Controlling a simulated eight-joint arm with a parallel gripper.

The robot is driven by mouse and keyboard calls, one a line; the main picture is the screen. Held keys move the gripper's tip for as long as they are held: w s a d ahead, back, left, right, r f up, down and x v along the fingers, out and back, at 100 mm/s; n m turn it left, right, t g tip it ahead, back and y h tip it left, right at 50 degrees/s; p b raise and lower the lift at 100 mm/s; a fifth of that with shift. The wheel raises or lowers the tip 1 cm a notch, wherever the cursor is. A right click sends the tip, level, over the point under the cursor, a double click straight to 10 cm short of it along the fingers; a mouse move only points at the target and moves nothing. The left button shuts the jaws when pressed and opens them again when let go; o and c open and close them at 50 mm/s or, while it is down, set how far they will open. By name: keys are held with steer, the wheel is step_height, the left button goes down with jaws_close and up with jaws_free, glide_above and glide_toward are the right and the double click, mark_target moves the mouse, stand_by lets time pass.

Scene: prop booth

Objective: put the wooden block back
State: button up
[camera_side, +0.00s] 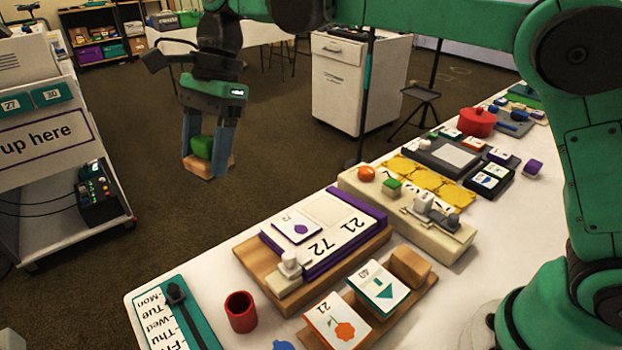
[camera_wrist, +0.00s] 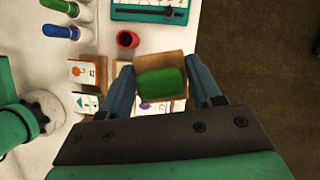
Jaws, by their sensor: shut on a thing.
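My gripper (camera_side: 207,158) hangs at the left of the side view, with its fingers pointing down. It is shut on a wooden block (camera_side: 214,168) that has a green piece (camera_side: 202,146) on its upper side. In the wrist view the block's bare wood (camera_wrist: 161,64) shows around the green piece (camera_wrist: 160,84), between the two fingers. The block is held in the air, apart from the white table. Whether the green piece is fixed to the wood I cannot tell. Another plain wooden block (camera_side: 410,266) sits at the end of a wooden card stand (camera_side: 376,322).
A red cup (camera_side: 240,312) stands near the table's front edge, beside a teal weekday board (camera_side: 176,318). A purple-edged number board (camera_side: 325,232) on a wooden base and a cream base (camera_side: 445,235) fill the middle. A white cart (camera_side: 60,170) stands left. Carpet lies below my gripper.

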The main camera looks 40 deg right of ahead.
steer(key=a+m+t, duration=0.1)
steer(key=a+m, duration=0.2)
steer(key=a, duration=0.1)
glide_toward(208, 282)
steer(key=x, duration=0.6)
steer(key=shift+s+a+f, duration=0.1)
steer(key=shift+f, duration=0.15)
steer(key=o, duration=1.1)
steer(key=shift+f, duration=0.1)
steer(key=shift+o, duration=0.2)
